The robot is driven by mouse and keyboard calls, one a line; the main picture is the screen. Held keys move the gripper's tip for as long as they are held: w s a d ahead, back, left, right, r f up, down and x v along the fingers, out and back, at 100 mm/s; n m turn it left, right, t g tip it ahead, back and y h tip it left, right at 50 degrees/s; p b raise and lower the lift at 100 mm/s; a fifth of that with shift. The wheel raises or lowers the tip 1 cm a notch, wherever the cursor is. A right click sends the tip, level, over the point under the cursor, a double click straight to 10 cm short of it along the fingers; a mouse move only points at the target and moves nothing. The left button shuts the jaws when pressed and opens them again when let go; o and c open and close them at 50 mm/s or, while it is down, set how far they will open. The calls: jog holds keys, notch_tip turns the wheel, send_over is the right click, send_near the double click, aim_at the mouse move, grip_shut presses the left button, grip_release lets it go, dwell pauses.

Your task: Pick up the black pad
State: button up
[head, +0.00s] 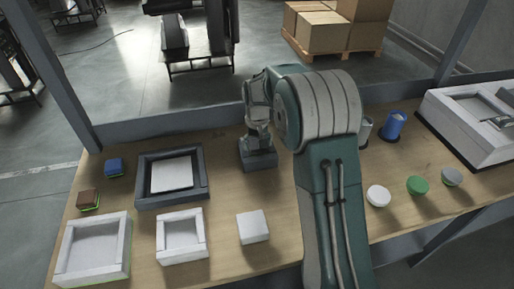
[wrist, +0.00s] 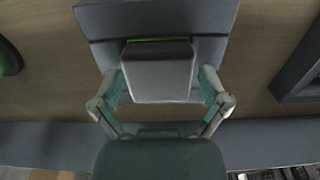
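In the head view my gripper (head: 257,142) points down at a dark grey block (head: 260,162) on the table, and my arm hides part of the area.
On the wooden table (head: 285,215) a dark tray (head: 144,197), white trays (head: 97,248) and a white block (head: 253,227) lie left. A blue cup (head: 394,125), several round discs (head: 378,196) and a white box (head: 465,142) are right. A grey rail (head: 170,124) runs behind.

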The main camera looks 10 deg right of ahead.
jog(key=c, duration=0.5)
jog(key=shift+r, duration=0.1)
